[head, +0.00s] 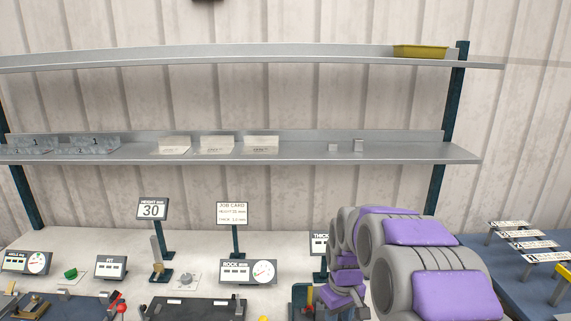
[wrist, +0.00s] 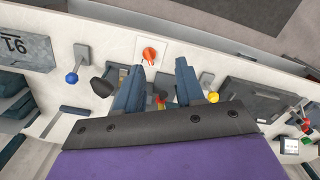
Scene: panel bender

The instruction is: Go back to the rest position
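My gripper (wrist: 158,80) shows in the wrist view as two blue-grey fingers standing apart, with no held object visible between them. Through the gap I see the white bench top and small coloured parts lower down. An orange-red round knob (wrist: 150,54) on a white plate lies beyond the fingertips. In the head view my grey and purple arm reaches over the right part of the bench (head: 60,240). The gripper's fingers are hard to make out there, and the arm hides part of a "THICK" sign (head: 319,244).
Small displays stand on the bench, among them a "30" sign (head: 152,209), a job card (head: 233,213) and a dial gauge (head: 263,271). Two metal shelves (head: 300,153) hang behind. A yellow tray (head: 420,51) sits on the upper shelf. A blue surface (head: 515,275) with labelled racks is at right.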

